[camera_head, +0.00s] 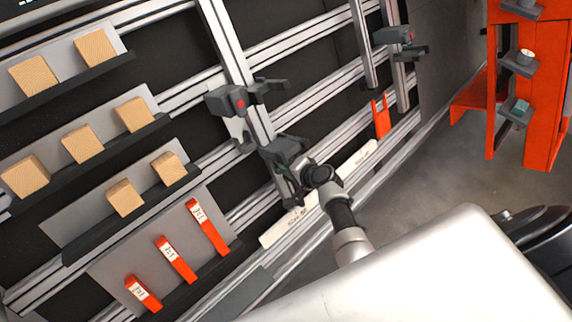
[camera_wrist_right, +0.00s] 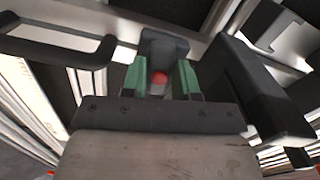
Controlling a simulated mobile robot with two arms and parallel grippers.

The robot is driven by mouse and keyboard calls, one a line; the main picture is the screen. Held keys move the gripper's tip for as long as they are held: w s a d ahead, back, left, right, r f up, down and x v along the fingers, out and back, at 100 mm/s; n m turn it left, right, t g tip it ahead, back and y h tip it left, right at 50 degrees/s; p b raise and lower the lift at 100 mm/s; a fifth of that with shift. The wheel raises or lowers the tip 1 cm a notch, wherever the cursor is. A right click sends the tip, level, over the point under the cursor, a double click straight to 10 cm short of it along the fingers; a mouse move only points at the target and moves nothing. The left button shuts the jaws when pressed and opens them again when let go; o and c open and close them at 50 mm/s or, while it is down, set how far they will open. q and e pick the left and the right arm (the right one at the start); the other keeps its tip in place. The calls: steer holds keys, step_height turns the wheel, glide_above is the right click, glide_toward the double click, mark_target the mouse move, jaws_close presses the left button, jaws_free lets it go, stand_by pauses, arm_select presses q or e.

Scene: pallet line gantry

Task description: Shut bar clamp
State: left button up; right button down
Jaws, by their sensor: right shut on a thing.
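A dark grey bar clamp (camera_head: 230,101) with a red dot sits on an upright metal rail of the gantry, left of centre in the head view. A dark jaw piece (camera_head: 271,85) sticks out on the rail's other side. My right gripper (camera_head: 282,152) is at the rail just below the clamp body. In the right wrist view its green-padded fingers (camera_wrist_right: 159,82) are closed around a dark clamp part (camera_wrist_right: 164,47) with a red spot between them. The exact contact is partly hidden by the gripper's body. My left gripper is not in view.
A second clamp (camera_head: 392,35) is on another upright at the upper right. Wooden blocks (camera_head: 83,145) stand on ledges at the left, with red labelled pieces (camera_head: 176,258) below. A white labelled strip (camera_head: 355,158) runs behind my arm. An orange frame (camera_head: 507,90) stands far right.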

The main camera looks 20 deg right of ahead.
steer(key=shift+r, duration=0.2)
stand_by(0.6)
steer(key=shift+w, duration=0.1)
steer(key=shift+r+m+p, duration=0.2)
steer(key=shift+m+p, duration=0.3)
steer(key=shift+m, duration=0.1)
steer(key=shift+m+p, duration=0.35)
steer(key=shift+m, duration=0.55)
steer(key=shift+a+f, duration=0.1)
steer(key=shift+f, duration=0.05)
steer(key=c, duration=1)
jaws_free()
steer(key=shift+o, duration=0.2)
